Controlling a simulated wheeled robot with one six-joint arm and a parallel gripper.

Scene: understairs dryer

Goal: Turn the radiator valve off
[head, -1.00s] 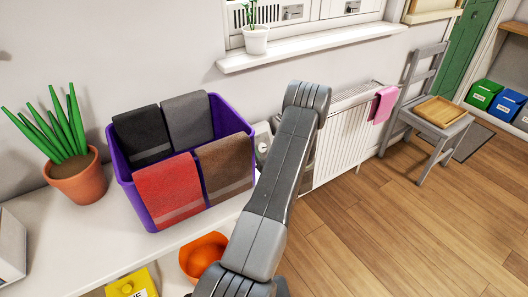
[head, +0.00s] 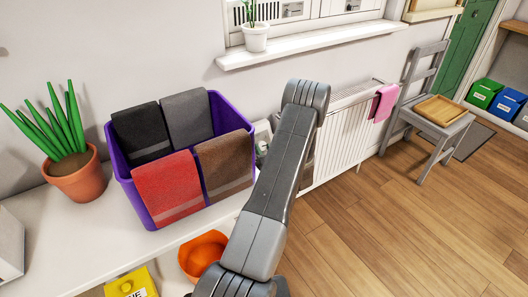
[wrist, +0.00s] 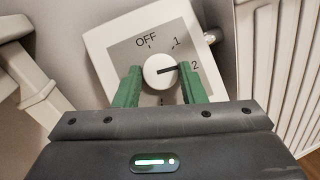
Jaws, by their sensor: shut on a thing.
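The radiator valve is a white square plate (wrist: 112,48) with a grey dial face marked OFF, 1 and 2. Its round white knob (wrist: 155,78) sits in the middle, and the black pointer line points right, towards the 2. My gripper (wrist: 160,86) has its two green fingers on either side of the knob, shut on it. The plate looks tilted in the wrist view. In the head view my arm hides my gripper and most of the valve area.
The white radiator (head: 340,138) stands right of my arm with a pink cloth (head: 384,102) on it. A purple bin with towels (head: 133,196) and a potted plant (head: 77,182) stand on the counter at left. A grey chair (head: 443,133) stands farther right on open floor.

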